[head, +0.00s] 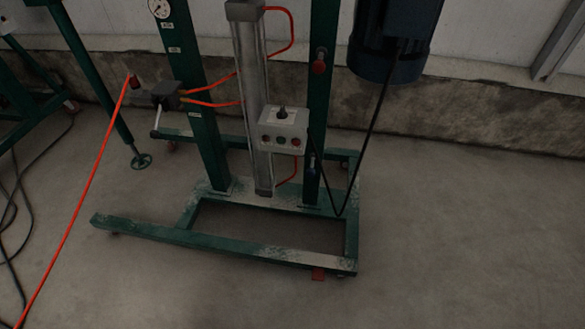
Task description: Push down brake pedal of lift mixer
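The lift mixer stands on a dark green wheeled frame (180,236) in the middle of the head view. It has two green uprights, a grey lift cylinder (249,100) and a grey control box (284,130) with buttons. A small red brake pedal (318,273) sticks out low at the front right corner of the frame, just above the floor. It is too small to tell whether it is up or pressed. My gripper is not in view.
A blue motor (392,45) hangs at the upper right with a black cable looping down. A red hose (78,200) runs across the floor at left, beside a green stand (95,85) and dark cables. The concrete floor (460,240) at right and in front is clear.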

